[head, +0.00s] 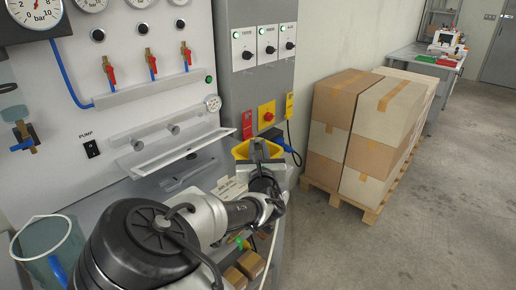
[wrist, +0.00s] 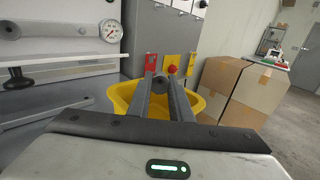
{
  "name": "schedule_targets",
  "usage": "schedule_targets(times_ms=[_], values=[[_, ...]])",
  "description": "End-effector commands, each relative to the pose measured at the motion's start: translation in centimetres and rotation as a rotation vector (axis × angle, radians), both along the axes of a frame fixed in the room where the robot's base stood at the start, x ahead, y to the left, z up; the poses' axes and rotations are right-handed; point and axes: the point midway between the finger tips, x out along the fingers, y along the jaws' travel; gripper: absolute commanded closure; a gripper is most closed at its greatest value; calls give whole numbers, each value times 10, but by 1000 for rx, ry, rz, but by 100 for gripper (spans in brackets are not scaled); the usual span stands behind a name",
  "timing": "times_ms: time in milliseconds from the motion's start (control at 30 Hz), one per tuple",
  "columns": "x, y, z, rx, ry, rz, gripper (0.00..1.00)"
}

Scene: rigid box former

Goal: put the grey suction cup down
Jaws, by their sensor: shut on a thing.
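My gripper (wrist: 162,78) is shut on the grey suction cup (wrist: 160,86), a small dark round piece between the fingertips in the wrist view. In the head view my gripper (head: 260,152) is over the yellow bin (head: 241,150), at the right end of the bench. The yellow bin (wrist: 120,96) also shows in the wrist view, behind and on both sides of the fingers. The fingers hide the middle of the bin, and its inside is mostly out of sight. I cannot tell the cup's height above the bin.
A panel with gauges, red-handled valves (head: 109,72) and a white ledge (head: 170,153) stands behind the bench. Cartons (head: 380,108) on a pallet (head: 340,197) stand to the right. A clear jug (head: 50,248) is at the left. Small brown boxes (head: 250,264) lie near my arm.

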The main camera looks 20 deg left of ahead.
Motion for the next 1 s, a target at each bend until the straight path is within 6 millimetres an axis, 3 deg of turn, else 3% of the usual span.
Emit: schedule_targets(times_ms=[467, 500, 600, 833, 1000], values=[[0, 0, -12, 0, 1, 0, 100], [0, 0, -12, -1, 1, 0, 76], [0, 0, -12, -2, 1, 0, 63], [0, 0, -11, -2, 2, -1, 63], [-1, -1, 6, 1, 3, -1, 63]])
